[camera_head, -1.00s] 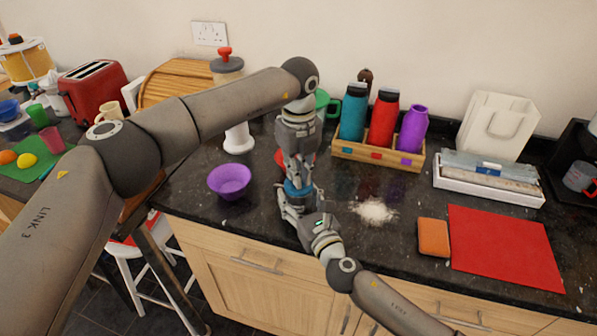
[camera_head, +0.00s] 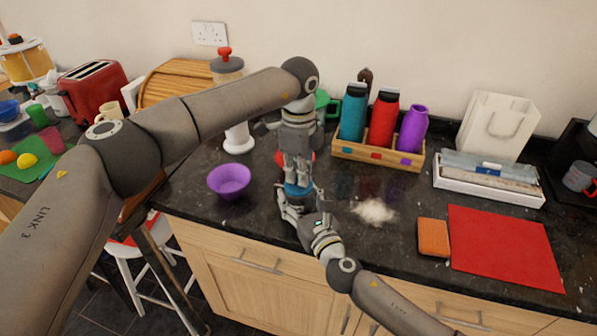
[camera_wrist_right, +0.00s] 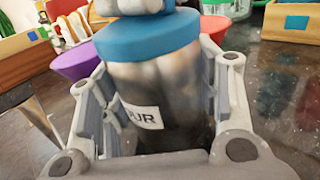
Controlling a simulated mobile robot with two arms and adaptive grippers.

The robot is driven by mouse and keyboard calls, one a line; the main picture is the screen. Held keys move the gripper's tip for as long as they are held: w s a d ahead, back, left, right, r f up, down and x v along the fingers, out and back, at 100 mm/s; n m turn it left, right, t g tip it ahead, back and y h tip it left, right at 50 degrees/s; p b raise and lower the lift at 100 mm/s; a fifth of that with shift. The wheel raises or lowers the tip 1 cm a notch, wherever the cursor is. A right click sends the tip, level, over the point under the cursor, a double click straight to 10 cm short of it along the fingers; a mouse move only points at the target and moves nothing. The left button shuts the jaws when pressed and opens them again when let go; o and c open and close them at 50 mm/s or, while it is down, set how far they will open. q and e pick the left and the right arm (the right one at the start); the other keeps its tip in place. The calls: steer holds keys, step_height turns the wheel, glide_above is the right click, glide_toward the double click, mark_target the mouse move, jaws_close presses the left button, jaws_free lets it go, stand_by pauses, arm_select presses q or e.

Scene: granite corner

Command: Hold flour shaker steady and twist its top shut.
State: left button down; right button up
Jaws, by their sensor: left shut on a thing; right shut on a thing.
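The flour shaker stands upright on the dark counter, mostly hidden by my grippers in the head view. Its blue top (camera_head: 298,190) shows between them. In the right wrist view the blue top (camera_wrist_right: 150,40) sits on a shiny grey body (camera_wrist_right: 160,95) with a white label ending in "UR". My left gripper (camera_head: 297,178) points down from above and is shut on the blue top; its tip also shows in the right wrist view (camera_wrist_right: 140,6). My right gripper (camera_head: 297,208) comes from the front and is shut around the shaker's body, one finger on each side.
A purple bowl (camera_head: 229,180) stands left of the shaker. Spilled flour (camera_head: 373,211) lies to the right, then an orange sponge (camera_head: 433,237) and a red mat (camera_head: 505,247). A wooden rack (camera_head: 376,154) with several bottles stands behind. The counter's front edge is close.

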steer(key=shift+f, duration=0.1)
stand_by(0.4)
arm_select(q)
steer(key=c, duration=1.6)
jaws_free()
steer(key=shift+r, duration=0.1)
step_height(320, 180, up, 12)
arm_select(e)
steer(key=o, duration=1.2)
